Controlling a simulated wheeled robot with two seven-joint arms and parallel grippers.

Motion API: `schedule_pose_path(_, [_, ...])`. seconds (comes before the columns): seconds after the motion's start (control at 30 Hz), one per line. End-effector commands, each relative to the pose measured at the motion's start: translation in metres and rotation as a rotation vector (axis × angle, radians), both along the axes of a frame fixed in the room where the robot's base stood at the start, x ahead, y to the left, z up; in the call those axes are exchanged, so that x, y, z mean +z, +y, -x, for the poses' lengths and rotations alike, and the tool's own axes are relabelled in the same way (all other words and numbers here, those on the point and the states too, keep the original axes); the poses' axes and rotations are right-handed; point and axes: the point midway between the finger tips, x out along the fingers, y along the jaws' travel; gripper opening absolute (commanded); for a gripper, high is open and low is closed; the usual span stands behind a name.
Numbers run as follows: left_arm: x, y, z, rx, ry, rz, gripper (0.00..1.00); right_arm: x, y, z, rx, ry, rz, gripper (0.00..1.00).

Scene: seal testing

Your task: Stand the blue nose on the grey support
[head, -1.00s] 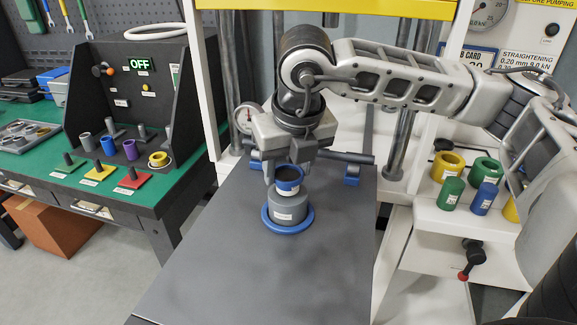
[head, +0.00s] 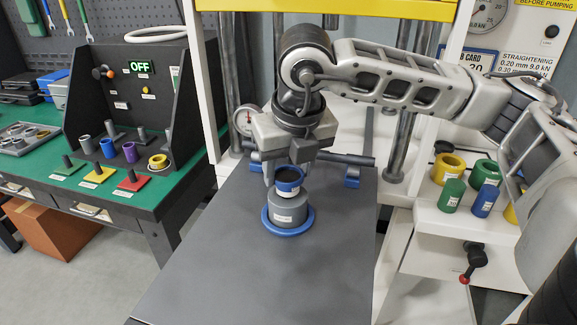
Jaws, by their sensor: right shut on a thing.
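The blue nose (head: 289,188) is a short blue ring-shaped piece with a dark hollow top and a white label. It is upright, between the fingertips of my right gripper (head: 290,178), which is shut on it from above. Directly below it is the grey support (head: 289,208), a labelled grey cylinder standing inside a wide blue ring (head: 270,226) on the dark table. The nose appears centred over the support, and its lower edge looks to meet the support's top; I cannot tell whether it rests on it. My left gripper is not in view.
The dark table (head: 240,275) is bare in front. Behind the gripper lies a dark bar with blue blocks (head: 352,182), between grey press columns (head: 400,140). A white shelf at right holds a green cylinder (head: 451,193) and several other coloured pieces. A green bench (head: 150,197) stands left.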

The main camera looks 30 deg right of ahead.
Motion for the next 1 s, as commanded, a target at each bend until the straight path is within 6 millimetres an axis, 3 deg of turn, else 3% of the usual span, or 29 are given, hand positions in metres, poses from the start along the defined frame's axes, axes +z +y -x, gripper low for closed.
schedule_pose_path(0.03, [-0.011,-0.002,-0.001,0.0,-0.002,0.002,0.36,-0.002,0.0,0.0,0.0,-0.001,-0.001,0.2])
schedule_pose_path(0.7, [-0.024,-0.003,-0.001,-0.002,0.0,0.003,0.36,-0.011,0.0,0.0,0.0,-0.001,-0.001,0.2])
schedule_pose_path(0.73, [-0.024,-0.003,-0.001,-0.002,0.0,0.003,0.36,-0.011,0.0,0.0,0.0,-0.002,-0.001,0.51])
schedule_pose_path(0.77, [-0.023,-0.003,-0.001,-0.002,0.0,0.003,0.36,-0.01,0.0,0.0,0.0,-0.002,-0.001,0.56])
schedule_pose_path(1.0, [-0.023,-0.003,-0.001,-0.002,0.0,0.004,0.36,-0.01,0.0,0.0,0.0,-0.001,0.0,0.56])
